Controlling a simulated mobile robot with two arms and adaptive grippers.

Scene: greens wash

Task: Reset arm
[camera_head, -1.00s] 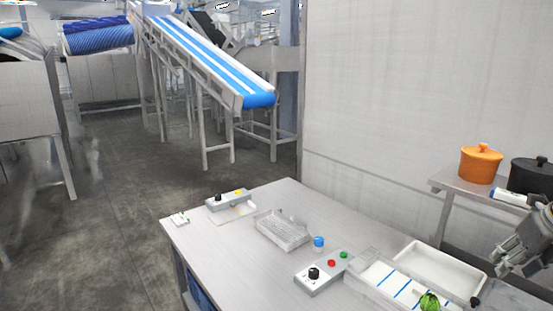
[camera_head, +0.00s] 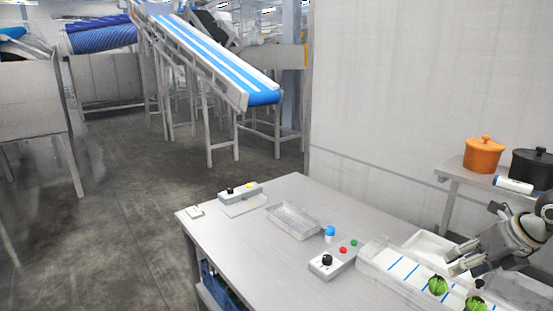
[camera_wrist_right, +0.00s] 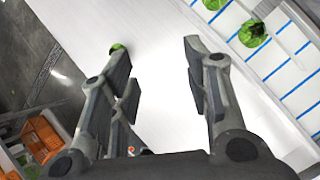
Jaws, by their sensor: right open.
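My right gripper (camera_head: 458,264) is at the right of the head view, by the white trays at the table's right end. In the right wrist view its two fingers (camera_wrist_right: 157,58) are spread, with nothing between them. Green heads also show in the wrist view (camera_wrist_right: 253,33), apart from the fingers. A small green thing (camera_wrist_right: 117,47) shows partly behind the left finger there. My left gripper is not in view.
An orange pot (camera_head: 483,155) and black pot (camera_head: 533,168) stand on a shelf behind. Orange crates (camera_wrist_right: 40,140) show low in the wrist view.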

